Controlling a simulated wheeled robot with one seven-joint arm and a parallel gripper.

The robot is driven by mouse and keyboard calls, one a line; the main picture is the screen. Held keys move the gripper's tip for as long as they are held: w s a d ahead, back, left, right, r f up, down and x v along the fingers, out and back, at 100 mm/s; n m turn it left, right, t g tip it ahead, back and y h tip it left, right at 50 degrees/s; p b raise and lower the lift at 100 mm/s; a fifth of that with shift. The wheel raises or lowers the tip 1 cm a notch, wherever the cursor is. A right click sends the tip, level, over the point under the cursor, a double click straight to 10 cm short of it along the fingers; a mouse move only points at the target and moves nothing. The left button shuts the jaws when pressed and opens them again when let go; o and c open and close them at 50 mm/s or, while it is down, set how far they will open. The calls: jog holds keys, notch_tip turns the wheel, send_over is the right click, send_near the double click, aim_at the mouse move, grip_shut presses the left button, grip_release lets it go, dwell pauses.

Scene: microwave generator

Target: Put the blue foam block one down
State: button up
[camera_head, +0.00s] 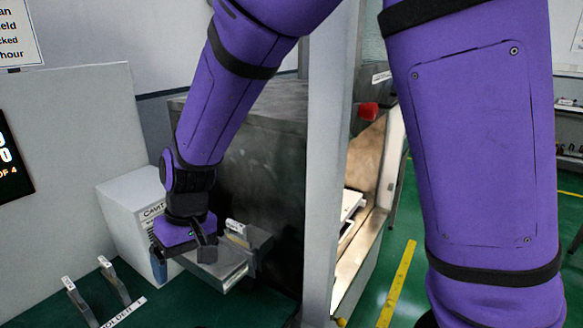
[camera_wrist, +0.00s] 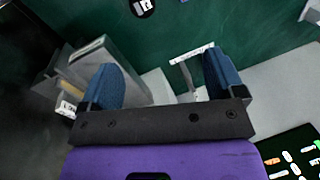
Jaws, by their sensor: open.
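I cannot make out a separate blue foam block in either view. The only blue parts I see are the finger pads of my gripper (camera_wrist: 166,76), which stand wide apart with nothing held between them. In the head view my gripper (camera_head: 181,262) points down beside a grey metal box-shaped part (camera_head: 226,268), in front of a white box (camera_head: 133,207). The wrist view shows this grey part (camera_wrist: 118,72) behind and beside the left finger. The gripper and arm hide part of the area below.
A holder with two upright prongs (camera_head: 78,301) stands on the green surface at lower left; one prong (camera_wrist: 187,78) shows between the fingers. A dark cabinet (camera_head: 265,150) and grey post (camera_head: 328,160) stand right of the arm. A lit screen (camera_wrist: 296,157) is at lower right.

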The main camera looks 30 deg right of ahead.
jog(key=d+r+m+y, duration=0.1)
jog(key=d+r, duration=0.7)
jog(key=d, duration=0.1)
jog(key=s+d+r+m+t+h, duration=0.1)
jog(key=s+d+r+t, duration=0.2)
jog(key=s+d+r, duration=0.2)
jog(key=s+d+r+m+t+h, duration=0.2)
jog(key=s+d+r, duration=0.3)
jog(key=s+d, duration=0.5)
jog(key=d, duration=0.4)
jog(key=shift+s+d+r+t, duration=0.2)
jog(key=shift+d+r+t, duration=0.05)
jog(key=shift+t, duration=0.15)
